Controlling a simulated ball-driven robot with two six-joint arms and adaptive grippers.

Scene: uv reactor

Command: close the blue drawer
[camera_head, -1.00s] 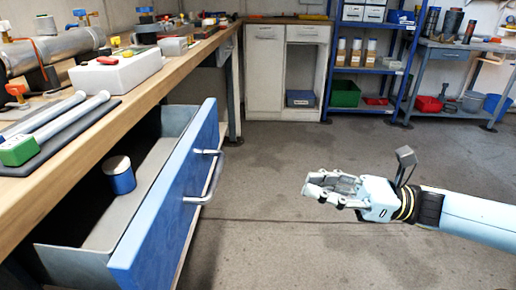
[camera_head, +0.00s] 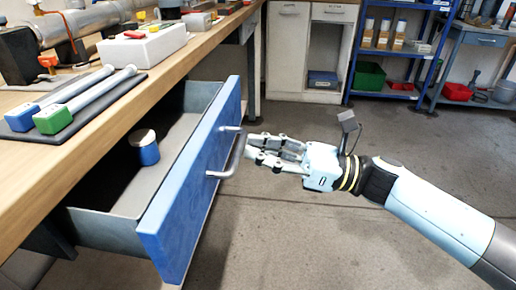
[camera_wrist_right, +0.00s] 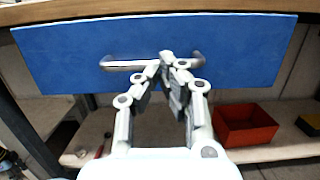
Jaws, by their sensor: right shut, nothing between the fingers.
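The blue drawer (camera_head: 190,185) stands pulled out from under the wooden workbench, with its grey inside showing. A blue and white cylinder (camera_head: 144,147) stands upright in it. The drawer's metal handle (camera_head: 228,155) is on its blue front. My right gripper (camera_head: 250,150) is shut and empty, with its fingertips close to the handle. In the right wrist view the blue front (camera_wrist_right: 230,50) fills the upper part and the shut fingertips (camera_wrist_right: 168,58) overlap the handle (camera_wrist_right: 125,64). I cannot tell whether they touch. My left gripper is not in view.
On the workbench (camera_head: 110,100) lie a black mat with blue- and green-ended tools (camera_head: 85,100) and a white box (camera_head: 143,44). A red bin (camera_wrist_right: 245,123) sits on a low shelf in the wrist view. The floor (camera_head: 300,230) right of the drawer is clear.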

